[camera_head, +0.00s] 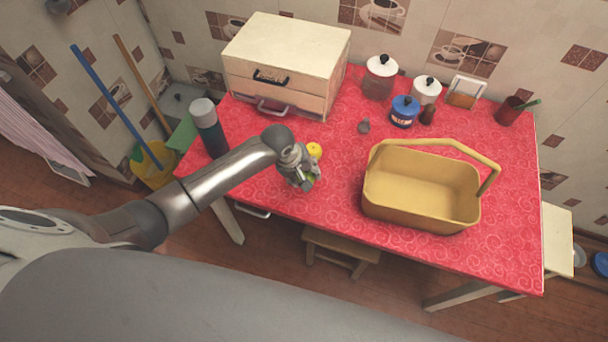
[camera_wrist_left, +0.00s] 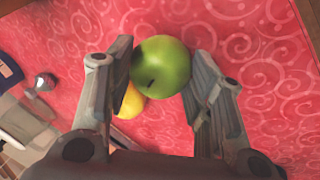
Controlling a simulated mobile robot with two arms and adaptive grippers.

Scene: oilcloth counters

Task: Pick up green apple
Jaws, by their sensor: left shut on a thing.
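A green apple (camera_wrist_left: 161,67) sits between the two fingers of my left gripper (camera_wrist_left: 160,85) in the left wrist view. The gripper is shut on it. In the head view, my left gripper (camera_head: 303,178) is low over the red table, and the apple is mostly hidden by the fingers. A yellow fruit (camera_head: 314,150) lies just behind the gripper. It also shows in the left wrist view (camera_wrist_left: 129,103), partly covered by the apple and the left finger. My right gripper does not show.
A yellow basket (camera_head: 420,215) with a raised handle stands right of the gripper on the red table (camera_head: 320,219). A drawer box (camera_head: 285,55), a bottle (camera_head: 209,130), several jars and a blue tin (camera_head: 404,113) stand behind. The cloth between gripper and basket is clear.

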